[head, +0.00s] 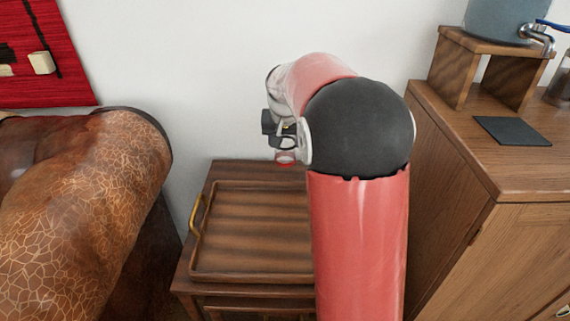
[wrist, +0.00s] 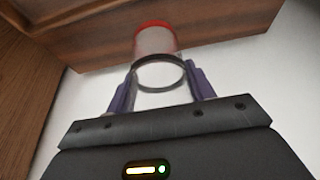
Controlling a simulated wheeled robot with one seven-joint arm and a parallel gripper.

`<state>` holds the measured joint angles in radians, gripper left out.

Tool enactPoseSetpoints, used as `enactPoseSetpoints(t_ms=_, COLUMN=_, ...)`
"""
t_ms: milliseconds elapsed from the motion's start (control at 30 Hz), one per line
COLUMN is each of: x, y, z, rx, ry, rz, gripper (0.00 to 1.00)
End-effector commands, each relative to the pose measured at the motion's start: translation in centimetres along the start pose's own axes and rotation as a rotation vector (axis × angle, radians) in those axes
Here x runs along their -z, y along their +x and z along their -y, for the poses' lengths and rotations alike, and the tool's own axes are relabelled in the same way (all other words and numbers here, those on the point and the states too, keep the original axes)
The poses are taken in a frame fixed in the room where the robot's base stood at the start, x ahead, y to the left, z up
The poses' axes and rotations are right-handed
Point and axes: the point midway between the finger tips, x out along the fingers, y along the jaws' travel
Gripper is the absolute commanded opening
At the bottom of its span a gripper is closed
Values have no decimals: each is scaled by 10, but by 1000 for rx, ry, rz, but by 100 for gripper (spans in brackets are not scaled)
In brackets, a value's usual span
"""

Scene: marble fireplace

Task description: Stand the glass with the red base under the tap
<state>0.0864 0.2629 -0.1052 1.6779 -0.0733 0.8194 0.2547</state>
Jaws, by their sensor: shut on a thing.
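My gripper (head: 279,135) is shut on the clear glass with the red base (head: 286,157). In the wrist view the glass (wrist: 156,42) sits between the two purple fingers (wrist: 161,82), its dark rim nearest the camera and its red base farthest away. In the head view the base shows below the gripper, against the wall just above the back of the side table. My arm hides part of the gripper. The metal tap (head: 538,38) is on the blue-grey dispenser (head: 497,18), at the upper right, well apart from the glass.
The dispenser stands on a wooden stand (head: 455,72) on the cabinet (head: 540,178). A dark square mat (head: 512,131) lies in front of the stand. A jar (head: 558,88) is partly visible at the right edge. An empty wooden tray (head: 250,277) lies on the side table; a leather armchair (head: 85,190) is left.

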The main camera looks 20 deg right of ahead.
Motion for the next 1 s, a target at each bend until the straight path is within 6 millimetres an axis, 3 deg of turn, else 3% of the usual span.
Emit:
enactPoseSetpoints(t_ms=500, x=-25, y=60, z=0, rx=-1, ry=-1, rz=0, gripper=25)
enactPoseSetpoints(t_ms=933, x=-28, y=68, z=0, rx=0, ry=0, rz=-2, gripper=25)
enactPoseSetpoints(t_ms=967, x=-28, y=68, z=0, rx=0, ry=0, rz=-1, gripper=55)
enactPoseSetpoints(t_ms=1000, x=-28, y=67, z=0, rx=0, ry=0, rz=-1, gripper=60)
